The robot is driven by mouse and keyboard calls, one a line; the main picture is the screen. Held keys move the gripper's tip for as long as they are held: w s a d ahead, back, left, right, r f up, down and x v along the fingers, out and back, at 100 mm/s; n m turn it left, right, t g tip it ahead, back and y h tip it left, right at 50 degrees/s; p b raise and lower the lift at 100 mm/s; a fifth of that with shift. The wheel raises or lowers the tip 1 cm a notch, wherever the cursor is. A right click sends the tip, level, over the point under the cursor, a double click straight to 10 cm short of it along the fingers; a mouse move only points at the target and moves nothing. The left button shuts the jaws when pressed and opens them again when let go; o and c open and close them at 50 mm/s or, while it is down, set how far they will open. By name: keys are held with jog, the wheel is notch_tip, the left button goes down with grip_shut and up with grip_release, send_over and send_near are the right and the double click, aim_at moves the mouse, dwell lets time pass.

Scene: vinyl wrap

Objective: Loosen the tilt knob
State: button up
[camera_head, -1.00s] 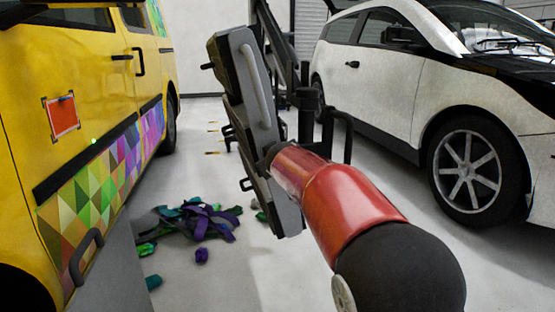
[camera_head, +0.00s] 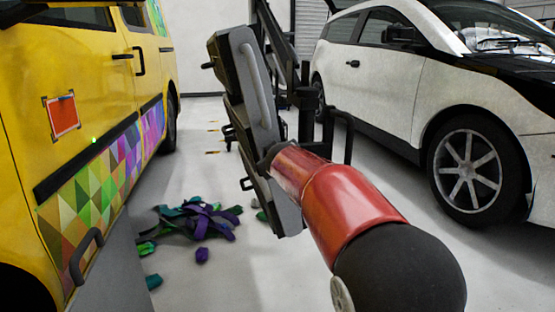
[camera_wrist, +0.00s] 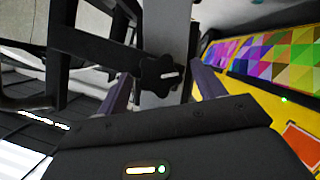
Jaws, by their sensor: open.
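The tilt knob (camera_wrist: 160,73) is a black, lobed knob with a pale bar across its middle. In the wrist view it sits on a grey upright post, beside a black bracket. My gripper (camera_wrist: 163,80) is open, with one grey-purple finger to the left of the knob and one to the right. Both fingers look apart from the knob, though depth is hard to tell. In the head view a tilted grey panel (camera_head: 262,85) with a long handle stands ahead of my red and black arm. The knob and my fingers cannot be made out there.
A yellow van (camera_head: 75,75) with coloured triangles stands on the left. A white car (camera_head: 400,90) stands on the right. Purple, green and teal scraps (camera_head: 200,220) lie on the floor. Pale floor between the vehicles is otherwise mostly clear.

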jog(key=v, duration=0.7)
jog(key=shift+s, duration=0.3)
jog(key=shift+r, duration=0.1)
jog(key=s+d+f+m+g+h, duration=0.1)
jog(key=s+d+f+m+g, duration=0.15)
jog(key=s+d, duration=0.6)
jog(key=s+d+f+m+g+h, duration=0.2)
jog(key=s+d+f+m, duration=0.15)
jog(key=s+d, duration=0.55)
jog(key=s+d+f+m+g+y, duration=0.1)
jog(key=s+f+g, duration=0.1)
jog(key=s+f, duration=0.6)
jog(key=s+d+f+m+g, duration=0.15)
jog(key=s+f, duration=0.25)
jog(key=s, duration=0.8)
notch_tip(320, 180, up, 14)
jog(key=p, duration=1.3)
jog(key=shift+w, duration=0.2)
